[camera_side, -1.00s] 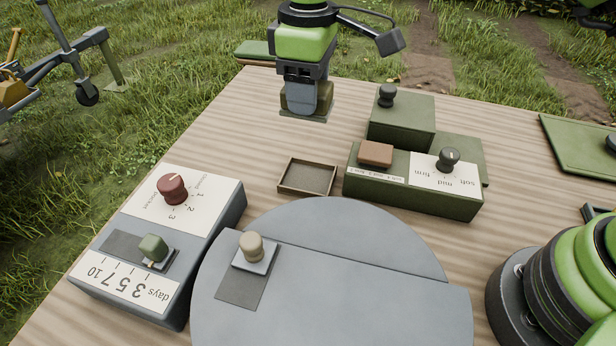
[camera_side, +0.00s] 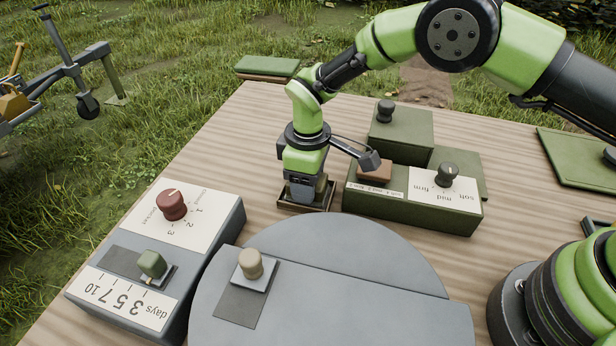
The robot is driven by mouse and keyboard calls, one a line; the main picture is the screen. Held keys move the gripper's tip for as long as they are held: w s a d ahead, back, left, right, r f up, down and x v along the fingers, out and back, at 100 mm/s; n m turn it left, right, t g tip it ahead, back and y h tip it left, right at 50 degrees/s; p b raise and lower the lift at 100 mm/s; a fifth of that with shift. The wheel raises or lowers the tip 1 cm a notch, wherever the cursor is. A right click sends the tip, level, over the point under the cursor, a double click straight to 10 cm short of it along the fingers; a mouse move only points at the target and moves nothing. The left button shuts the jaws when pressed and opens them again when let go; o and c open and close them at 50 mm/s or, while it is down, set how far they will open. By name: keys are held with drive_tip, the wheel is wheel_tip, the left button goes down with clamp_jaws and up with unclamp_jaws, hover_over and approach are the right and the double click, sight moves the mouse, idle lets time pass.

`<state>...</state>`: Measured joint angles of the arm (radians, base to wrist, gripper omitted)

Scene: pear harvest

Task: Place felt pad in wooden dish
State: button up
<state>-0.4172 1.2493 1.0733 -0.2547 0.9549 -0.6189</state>
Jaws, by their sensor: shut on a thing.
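The small square wooden dish (camera_side: 321,208) sits on the plank table, left of the green control box. My gripper (camera_side: 304,194) points down directly over the dish, with its jaws low at the dish's inside. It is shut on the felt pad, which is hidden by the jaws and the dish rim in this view. I cannot tell whether the pad touches the dish floor. Parts of the dish rim show around the jaws.
A green box (camera_side: 405,207) with a brown block (camera_side: 374,170) and a black knob (camera_side: 447,174) stands close right of the gripper. A grey round plate (camera_side: 350,290) lies in front. A grey dial box (camera_side: 160,255) stands at left. Bare table lies behind the dish.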

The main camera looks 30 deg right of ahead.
drive_tip(key=o, duration=0.9)
drive_tip(key=shift+f, duration=0.1)
